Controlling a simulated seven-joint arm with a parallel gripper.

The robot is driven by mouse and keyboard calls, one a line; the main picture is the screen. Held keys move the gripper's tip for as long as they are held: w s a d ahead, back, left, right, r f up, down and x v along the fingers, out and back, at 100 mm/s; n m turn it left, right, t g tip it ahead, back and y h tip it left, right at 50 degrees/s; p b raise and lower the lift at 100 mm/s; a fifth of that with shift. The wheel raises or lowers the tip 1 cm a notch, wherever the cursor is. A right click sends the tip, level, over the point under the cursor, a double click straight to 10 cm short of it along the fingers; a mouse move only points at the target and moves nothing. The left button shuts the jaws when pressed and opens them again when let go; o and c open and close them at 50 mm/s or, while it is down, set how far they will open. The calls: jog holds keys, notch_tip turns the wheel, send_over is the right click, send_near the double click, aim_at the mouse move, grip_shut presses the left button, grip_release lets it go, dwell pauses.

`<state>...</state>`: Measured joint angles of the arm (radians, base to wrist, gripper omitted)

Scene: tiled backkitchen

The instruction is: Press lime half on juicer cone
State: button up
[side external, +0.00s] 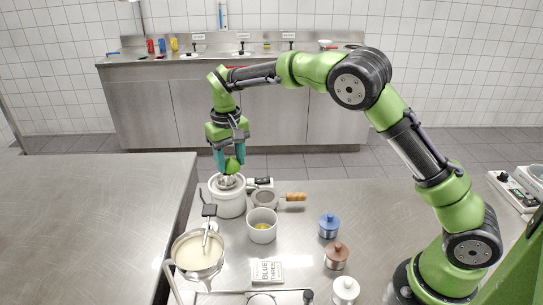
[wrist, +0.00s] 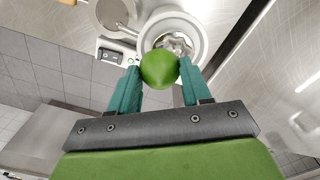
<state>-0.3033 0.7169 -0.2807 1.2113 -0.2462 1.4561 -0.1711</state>
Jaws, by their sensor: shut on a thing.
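My gripper (side external: 229,166) is shut on the green lime half (side external: 233,166), above the white juicer (side external: 228,203) on the steel table. In the wrist view the lime half (wrist: 159,69) sits between the teal fingers of my gripper (wrist: 160,80), its rounded green skin toward the camera. Behind it in that view is the juicer (wrist: 196,28) with its metal top, partly covered by the lime. The cone is largely hidden, so I cannot tell whether the lime touches it.
A pan of pale liquid (side external: 197,262) is in front. Blue (side external: 329,226) and brown (side external: 337,256) lidded jars stand to the right.

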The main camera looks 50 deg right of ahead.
jog(key=shift+w+a+r, duration=0.3)
jog(key=shift+a+r, duration=0.2)
jog(key=shift+a, duration=0.15)
jog(key=shift+w+a+r, duration=0.1)
jog(key=shift+a+r, duration=0.05)
jog(key=shift+r, duration=0.15)
jog(key=shift+f, duration=0.1)
jog(key=shift+s+f, duration=0.2)
jog(key=shift+f, duration=1.7)
jog(key=shift+f, duration=0.45)
jog(key=shift+r, duration=3.05)
